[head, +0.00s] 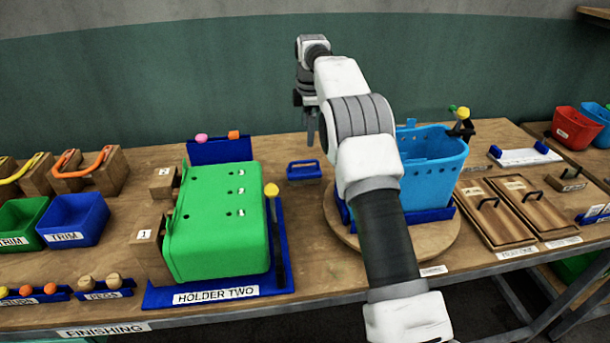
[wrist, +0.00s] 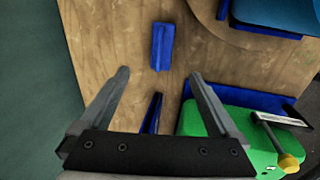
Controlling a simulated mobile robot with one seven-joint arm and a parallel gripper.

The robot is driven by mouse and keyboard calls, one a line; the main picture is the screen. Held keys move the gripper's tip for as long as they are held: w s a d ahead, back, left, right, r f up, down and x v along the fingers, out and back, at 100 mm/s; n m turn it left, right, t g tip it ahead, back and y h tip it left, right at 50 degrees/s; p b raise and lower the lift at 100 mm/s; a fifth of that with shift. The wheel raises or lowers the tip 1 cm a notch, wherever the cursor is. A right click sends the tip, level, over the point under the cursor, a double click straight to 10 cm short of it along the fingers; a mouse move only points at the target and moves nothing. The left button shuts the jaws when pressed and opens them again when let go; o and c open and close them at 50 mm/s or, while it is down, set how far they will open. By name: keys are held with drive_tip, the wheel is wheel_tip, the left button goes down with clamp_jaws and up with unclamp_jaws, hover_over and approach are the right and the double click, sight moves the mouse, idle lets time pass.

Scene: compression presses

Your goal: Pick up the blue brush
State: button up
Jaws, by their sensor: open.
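A small blue piece with a raised handle-like ridge, which I take as the blue brush (head: 304,170), lies on the wooden table between the green holder and the blue bin. In the wrist view the blue brush (wrist: 161,46) lies just beyond the fingertips, roughly centred between them. My gripper (head: 310,138) points down above and behind the brush, near the wall side. In the wrist view my gripper (wrist: 160,75) is open and empty. The height gap to the brush is hard to judge.
The green container (head: 220,215) on a blue base labelled HOLDER TWO stands left, with a blue upright plate (head: 220,151) behind it. The light-blue bin (head: 430,165) stands right on a round wooden board (head: 440,240). Bare table surrounds the brush. The green wall (head: 150,100) is close behind.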

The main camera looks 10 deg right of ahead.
hover_over(305, 171)
wheel_tip(305, 171, down, 12)
drive_tip(key=shift+s+d+b, duration=0.1)
drive_tip(key=shift+b, duration=0.3)
drive_tip(key=shift+w+f, duration=0.15)
drive_tip(key=shift+f, duration=1.2)
drive_tip(key=shift+w+f, duration=0.1)
drive_tip(key=shift+f, duration=1.25)
drive_tip(key=shift+r, duration=0.1)
drive_tip(key=c, duration=1.5)
wheel_tip(305, 171, up, 10)
drive_tip(key=shift+p, duration=0.45)
drive_tip(key=o, duration=0.7)
drive_tip(key=c, duration=0.4)
drive_tip(key=shift+s+a, duration=0.15)
drive_tip(key=shift+a, duration=0.05)
